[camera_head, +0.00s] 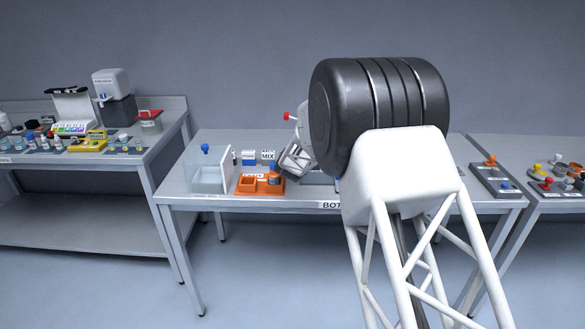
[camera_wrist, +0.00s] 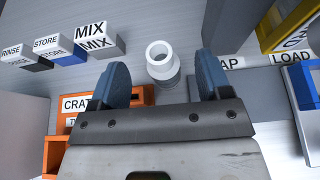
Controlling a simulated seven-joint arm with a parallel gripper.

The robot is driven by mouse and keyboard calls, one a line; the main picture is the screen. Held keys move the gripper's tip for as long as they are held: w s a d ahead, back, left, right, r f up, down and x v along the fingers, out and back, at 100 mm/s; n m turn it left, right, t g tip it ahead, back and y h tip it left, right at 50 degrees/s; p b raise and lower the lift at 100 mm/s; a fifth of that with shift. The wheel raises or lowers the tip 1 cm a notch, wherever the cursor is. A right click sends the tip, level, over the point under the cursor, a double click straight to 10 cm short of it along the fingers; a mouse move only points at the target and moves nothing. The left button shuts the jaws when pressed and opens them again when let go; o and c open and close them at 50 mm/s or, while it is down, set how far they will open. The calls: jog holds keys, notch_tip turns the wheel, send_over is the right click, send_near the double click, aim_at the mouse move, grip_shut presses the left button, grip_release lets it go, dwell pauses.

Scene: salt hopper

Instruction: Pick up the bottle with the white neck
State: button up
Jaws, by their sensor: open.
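The bottle with the white neck (camera_wrist: 161,60) shows in the wrist view, its round open mouth towards the camera. Its lower part is partly hidden behind my gripper's body. My gripper (camera_wrist: 162,82) is open, with one blue-grey finger to the left and one to the right of the bottle. Gaps show on both sides, and neither finger visibly touches it. In the head view my gripper (camera_head: 294,158) is over the middle table, tilted down to the left.
An orange crate (camera_wrist: 134,93) lies left of the bottle, with MIX, STORE and RINSE blocks (camera_wrist: 97,38) beyond. A grey surface labelled CAP (camera_wrist: 258,82) and a blue-edged LOAD tray (camera_wrist: 299,86) are at right. A clear box (camera_head: 208,178) stands on the table's left.

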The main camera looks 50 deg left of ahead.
jog(key=shift+x, duration=2.75)
jog(key=c, duration=1)
